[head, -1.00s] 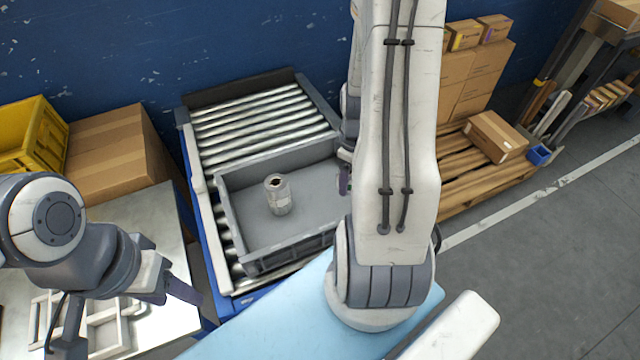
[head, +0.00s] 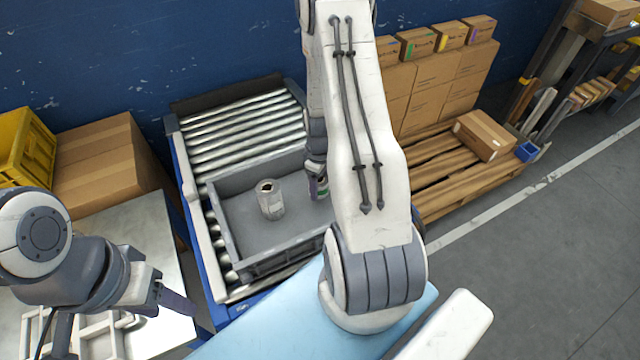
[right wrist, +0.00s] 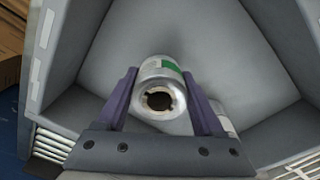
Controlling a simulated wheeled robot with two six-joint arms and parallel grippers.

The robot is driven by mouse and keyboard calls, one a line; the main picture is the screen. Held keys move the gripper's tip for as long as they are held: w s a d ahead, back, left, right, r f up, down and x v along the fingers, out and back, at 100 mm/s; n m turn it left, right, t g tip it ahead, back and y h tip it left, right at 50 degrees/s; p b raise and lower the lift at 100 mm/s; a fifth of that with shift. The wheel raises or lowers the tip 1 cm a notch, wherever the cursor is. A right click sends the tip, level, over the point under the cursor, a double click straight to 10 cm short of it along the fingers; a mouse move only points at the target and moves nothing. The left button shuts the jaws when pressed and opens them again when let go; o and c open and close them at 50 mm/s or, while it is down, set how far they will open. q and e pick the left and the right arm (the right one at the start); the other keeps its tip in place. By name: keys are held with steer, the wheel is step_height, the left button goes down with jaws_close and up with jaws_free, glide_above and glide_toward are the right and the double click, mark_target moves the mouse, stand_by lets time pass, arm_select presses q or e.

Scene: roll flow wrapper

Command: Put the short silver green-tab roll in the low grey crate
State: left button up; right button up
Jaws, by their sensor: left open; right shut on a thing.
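The low grey crate (head: 238,262) sits on a roller conveyor. My right gripper (head: 318,186) is at the crate's right side, partly hidden by my own arm. In the right wrist view its fingers (right wrist: 160,104) are shut on a short silver roll with a green tab (right wrist: 152,68), inside the crate walls. I cannot tell whether this roll touches the crate floor. Another silver roll (head: 270,199) stands upright in the crate, left of the gripper; it shows partly behind a finger in the wrist view. My left gripper (head: 180,303) is open and empty over the metal table.
Steel rollers (head: 240,125) lie behind the crate. A metal table (head: 165,235) with a pale divided tray (head: 110,335) is at left, by a cardboard box (head: 100,175) and a yellow crate (head: 28,150). A pallet with boxes (head: 430,95) stands at right.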

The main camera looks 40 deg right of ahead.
steer(key=shift+f, duration=0.1)
steer(key=shift+f+b, duration=0.4)
steer(key=shift+f, duration=0.1)
steer(key=o, duration=1.5)
